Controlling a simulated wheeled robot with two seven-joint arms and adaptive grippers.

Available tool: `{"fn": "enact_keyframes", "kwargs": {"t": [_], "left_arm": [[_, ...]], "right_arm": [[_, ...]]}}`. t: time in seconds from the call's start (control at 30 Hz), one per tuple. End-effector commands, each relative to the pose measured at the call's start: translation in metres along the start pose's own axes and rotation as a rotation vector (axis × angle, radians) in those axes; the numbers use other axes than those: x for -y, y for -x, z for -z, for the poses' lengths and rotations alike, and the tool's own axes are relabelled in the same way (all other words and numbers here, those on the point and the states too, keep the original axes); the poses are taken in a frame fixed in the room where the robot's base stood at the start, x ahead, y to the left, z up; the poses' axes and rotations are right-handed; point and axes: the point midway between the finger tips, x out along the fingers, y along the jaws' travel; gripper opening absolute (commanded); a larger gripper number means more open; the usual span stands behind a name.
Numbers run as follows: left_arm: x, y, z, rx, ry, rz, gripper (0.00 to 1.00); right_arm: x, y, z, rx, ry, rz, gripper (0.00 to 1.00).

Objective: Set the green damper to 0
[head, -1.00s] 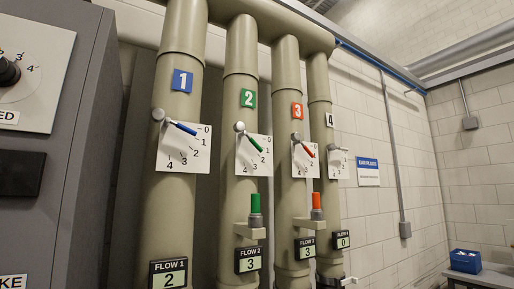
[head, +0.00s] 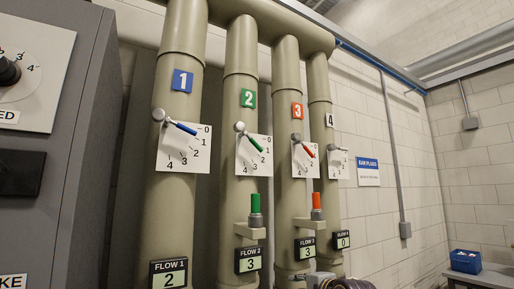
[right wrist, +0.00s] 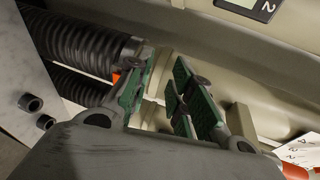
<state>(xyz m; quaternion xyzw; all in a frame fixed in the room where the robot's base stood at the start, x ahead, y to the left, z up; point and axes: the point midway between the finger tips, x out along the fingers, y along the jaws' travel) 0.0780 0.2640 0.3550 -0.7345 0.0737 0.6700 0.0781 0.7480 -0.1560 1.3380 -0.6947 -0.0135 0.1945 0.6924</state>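The green damper lever (head: 254,143) sits on pipe 2, on a white dial plate (head: 254,165) marked 0 to 4. It slants down to the right, its tip close to the 1 mark. The display below, FLOW 2 (head: 248,260), reads 3. A green-capped post (head: 255,204) stands on a bracket on the same pipe. My right gripper (right wrist: 165,95) shows in the right wrist view with green-padded fingers apart and nothing clearly held between them. A dark ribbed part, seemingly of my right arm, shows at the head view's bottom edge. My left gripper is not in view.
Pipe 1 has a blue lever (head: 180,127); pipe 3 has a red lever (head: 304,148) and a red-capped post (head: 316,201). A grey cabinet (head: 45,150) stands at left. Black ribbed hoses (right wrist: 85,45) run beside the fingers in the right wrist view. A blue bin (head: 465,261) stands far right.

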Motion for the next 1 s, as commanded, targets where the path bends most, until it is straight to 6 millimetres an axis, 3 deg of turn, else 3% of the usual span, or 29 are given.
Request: {"fn": "enact_keyframes", "kwargs": {"t": [0.1, 0.47, 1.0], "left_arm": [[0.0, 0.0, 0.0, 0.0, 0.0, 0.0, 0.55], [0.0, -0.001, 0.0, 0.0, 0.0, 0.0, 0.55], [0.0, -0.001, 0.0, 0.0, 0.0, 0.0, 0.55]], "right_arm": [[0.041, 0.009, -0.006, 0.016, -0.065, 0.055, 0.22], [0.153, 0.045, -0.03, 0.095, -0.263, 0.199, 0.22], [0.304, 0.128, -0.079, 0.277, -0.533, 0.37, 0.22]]}}
